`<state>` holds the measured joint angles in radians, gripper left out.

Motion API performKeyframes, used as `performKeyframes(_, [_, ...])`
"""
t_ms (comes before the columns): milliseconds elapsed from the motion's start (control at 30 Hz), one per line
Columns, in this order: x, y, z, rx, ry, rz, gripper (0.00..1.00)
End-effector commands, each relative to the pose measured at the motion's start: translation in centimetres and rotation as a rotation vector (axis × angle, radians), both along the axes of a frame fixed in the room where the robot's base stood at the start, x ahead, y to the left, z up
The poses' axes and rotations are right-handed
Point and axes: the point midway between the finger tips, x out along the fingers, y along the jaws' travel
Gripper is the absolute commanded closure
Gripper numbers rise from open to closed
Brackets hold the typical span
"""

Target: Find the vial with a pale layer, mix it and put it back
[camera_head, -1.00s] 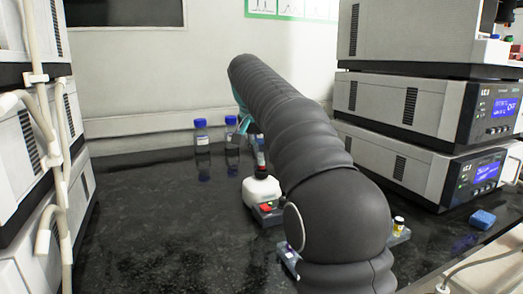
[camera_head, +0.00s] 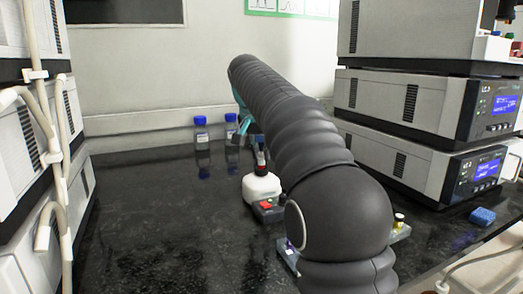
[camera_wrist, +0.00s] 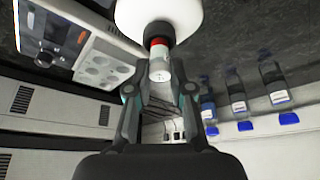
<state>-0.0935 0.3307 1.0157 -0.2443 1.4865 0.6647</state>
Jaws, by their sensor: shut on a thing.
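My gripper (camera_wrist: 158,88) is shut on a vial (camera_wrist: 159,66) with a white label and a red band. The vial's red and dark end points at the black cup of a white mixer (camera_wrist: 185,14); I cannot tell whether it touches the cup. A pale layer cannot be made out. In the head view the white mixer (camera_head: 262,188) stands on the bench, with the vial (camera_head: 261,155) just above its cup.
Blue-capped bottles (camera_head: 201,133) stand at the back of the black bench. Stacked grey instruments (camera_head: 400,170) rise on the right, others (camera_head: 28,140) on the left. A blue block (camera_head: 482,217) lies at right. The bench left of the mixer is clear.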

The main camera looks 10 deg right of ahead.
Motion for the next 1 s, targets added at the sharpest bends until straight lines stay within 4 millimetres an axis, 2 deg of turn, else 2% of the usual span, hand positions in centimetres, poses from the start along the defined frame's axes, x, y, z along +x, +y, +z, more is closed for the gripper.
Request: performKeyframes(1000, [0.02,0.01,-0.92,-0.001,-0.001,0.0,1.0])
